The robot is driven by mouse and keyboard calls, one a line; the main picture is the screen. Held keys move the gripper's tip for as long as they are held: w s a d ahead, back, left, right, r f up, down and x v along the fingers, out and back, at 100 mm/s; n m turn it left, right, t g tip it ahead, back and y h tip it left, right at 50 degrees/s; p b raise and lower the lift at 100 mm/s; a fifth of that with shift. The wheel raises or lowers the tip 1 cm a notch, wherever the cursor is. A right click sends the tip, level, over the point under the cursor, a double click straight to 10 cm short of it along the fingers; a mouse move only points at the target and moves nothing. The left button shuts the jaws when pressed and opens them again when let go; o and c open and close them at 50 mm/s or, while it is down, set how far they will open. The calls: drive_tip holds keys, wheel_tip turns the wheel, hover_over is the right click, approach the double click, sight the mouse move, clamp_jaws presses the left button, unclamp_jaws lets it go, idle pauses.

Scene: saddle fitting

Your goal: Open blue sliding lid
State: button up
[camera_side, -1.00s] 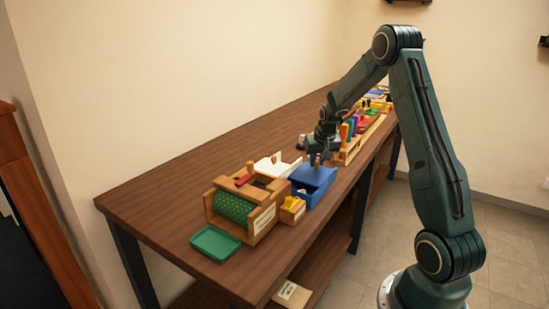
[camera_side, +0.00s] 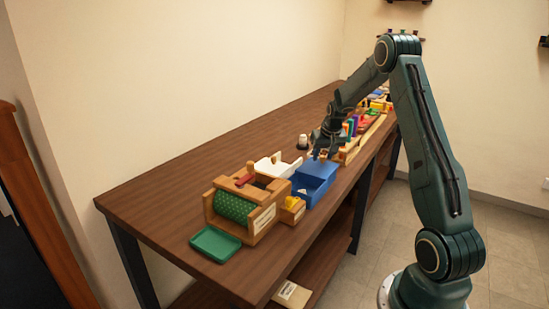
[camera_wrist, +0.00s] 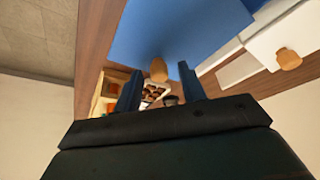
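The blue box (camera_side: 309,190) stands near the front edge of the table, with part of its inside uncovered. Its blue sliding lid (camera_side: 320,169) is shifted toward the far end of the box. In the wrist view the lid (camera_wrist: 175,30) fills the upper middle, with a round wooden knob (camera_wrist: 158,70) on it. My gripper (camera_side: 317,157) is at the far end of the lid. In the wrist view its two blue fingers (camera_wrist: 160,88) stand apart, one on each side of the knob, with gaps showing. The gripper looks open and empty.
A white box (camera_side: 275,165) with its own wooden knob (camera_wrist: 288,59) stands beside the blue box. A wooden frame with a green roller (camera_side: 234,208), a small wooden box (camera_side: 292,211) and a green tray (camera_side: 215,244) stand nearer. A rack of coloured pieces (camera_side: 352,140) stands beyond the gripper.

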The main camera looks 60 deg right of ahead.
drive_tip(key=shift+r, duration=0.1)
drive_tip(key=v, duration=1.3)
drive_tip(key=shift+r, duration=0.3)
drive_tip(key=shift+s+a, duration=0.1)
drive_tip(key=s+a+r+n, duration=0.1)
drive_tip(key=a+r, duration=0.2)
drive_tip(key=a, duration=0.4)
drive_tip(key=s+a+r+n+t+y, duration=0.1)
drive_tip(key=a+r+n, duration=0.1)
drive_tip(key=a, duration=0.6)
drive_tip(key=s+a+r+n, duration=0.1)
drive_tip(key=s+a+r, duration=0.15)
drive_tip(key=a, duration=0.45)
drive_tip(key=s+a+f+n+t+y, duration=0.1)
drive_tip(key=s+a+n, duration=0.4)
drive_tip(key=s+a, duration=0.9)
drive_tip(key=shift+a+f+y, duration=0.4)
drive_tip(key=shift+f+y, duration=0.05)
drive_tip(key=shift+y, duration=0.15)
